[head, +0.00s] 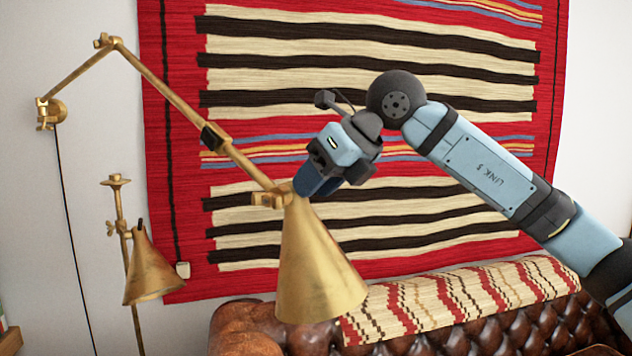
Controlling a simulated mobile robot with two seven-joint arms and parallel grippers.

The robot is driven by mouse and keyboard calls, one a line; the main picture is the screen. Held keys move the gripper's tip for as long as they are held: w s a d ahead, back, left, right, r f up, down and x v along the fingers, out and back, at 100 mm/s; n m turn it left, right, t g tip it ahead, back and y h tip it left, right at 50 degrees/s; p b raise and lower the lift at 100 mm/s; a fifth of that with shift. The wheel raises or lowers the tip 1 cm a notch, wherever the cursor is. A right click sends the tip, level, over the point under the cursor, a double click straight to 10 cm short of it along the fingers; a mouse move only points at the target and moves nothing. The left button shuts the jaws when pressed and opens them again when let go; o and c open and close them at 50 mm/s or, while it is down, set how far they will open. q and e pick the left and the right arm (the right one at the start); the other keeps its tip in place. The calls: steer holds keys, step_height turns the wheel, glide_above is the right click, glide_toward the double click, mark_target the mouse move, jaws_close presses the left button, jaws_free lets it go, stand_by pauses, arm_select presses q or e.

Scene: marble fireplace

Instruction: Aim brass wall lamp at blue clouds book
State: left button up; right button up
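The brass wall lamp has a wall mount (46,112) at the left, a jointed arm and a cone-shaped brass shade (314,270) near the middle, its wide mouth facing down and slightly right. My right gripper (306,188) reaches in from the right and meets the top of the shade beside the brass end joint. Its fingertips are partly hidden there, so I cannot tell whether they are closed on the lamp. My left gripper is not in view. I cannot make out a blue clouds book.
A second, smaller brass lamp (152,272) stands at lower left. A red striped rug (375,150) hangs on the wall behind my arm. A brown tufted leather sofa (510,328) with a striped throw (460,298) is below. A black cord (72,230) hangs from the mount.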

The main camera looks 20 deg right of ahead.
steer(key=v, duration=1.3)
steer(key=shift+d+r, duration=0.2)
steer(key=shift+s, duration=0.1)
